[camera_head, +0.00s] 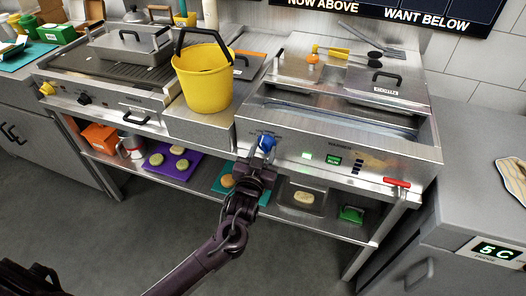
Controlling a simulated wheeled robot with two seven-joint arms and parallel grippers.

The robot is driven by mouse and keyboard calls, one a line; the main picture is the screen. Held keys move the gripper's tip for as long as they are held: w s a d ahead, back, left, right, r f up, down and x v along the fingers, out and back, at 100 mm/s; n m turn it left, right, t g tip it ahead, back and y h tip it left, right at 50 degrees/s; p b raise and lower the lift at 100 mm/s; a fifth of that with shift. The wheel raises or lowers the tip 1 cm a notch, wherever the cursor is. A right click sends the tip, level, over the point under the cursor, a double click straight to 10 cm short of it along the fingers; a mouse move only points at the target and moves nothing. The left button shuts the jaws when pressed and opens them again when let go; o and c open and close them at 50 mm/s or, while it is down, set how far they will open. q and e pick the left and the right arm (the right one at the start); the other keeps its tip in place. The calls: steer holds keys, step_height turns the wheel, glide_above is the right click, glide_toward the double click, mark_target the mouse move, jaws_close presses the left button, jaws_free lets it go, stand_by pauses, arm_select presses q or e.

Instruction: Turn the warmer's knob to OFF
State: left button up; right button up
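The warmer (300,128) is the steel unit right of the centre, with lidded pans on top. Its blue knob (266,141) is on the left of the front panel. My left gripper (261,156) reaches up from below, with its fingertips at the knob. The fingers and the knob overlap in this view, so I cannot tell whether they grip it or only touch it. The knob's pointer and markings are too small to read. A green lit display (333,160) is right of the knob. My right gripper is not in view.
A yellow bucket (203,82) stands left of the warmer, beside the griddle (120,62). A red handle (397,183) sticks out at the warmer's right front. The lower shelf (327,222) holds trays and food. The floor in front is clear.

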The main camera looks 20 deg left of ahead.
arm_select(q)
steer(key=c, duration=0.4)
steer(key=shift+c, duration=0.2)
steer(key=n+p, duration=0.1)
steer(key=n, duration=0.3)
steer(key=shift+n+g+p, duration=0.3)
steer(key=shift+n+p, duration=0.1)
steer(key=shift+n, duration=1)
steer(key=o, duration=1)
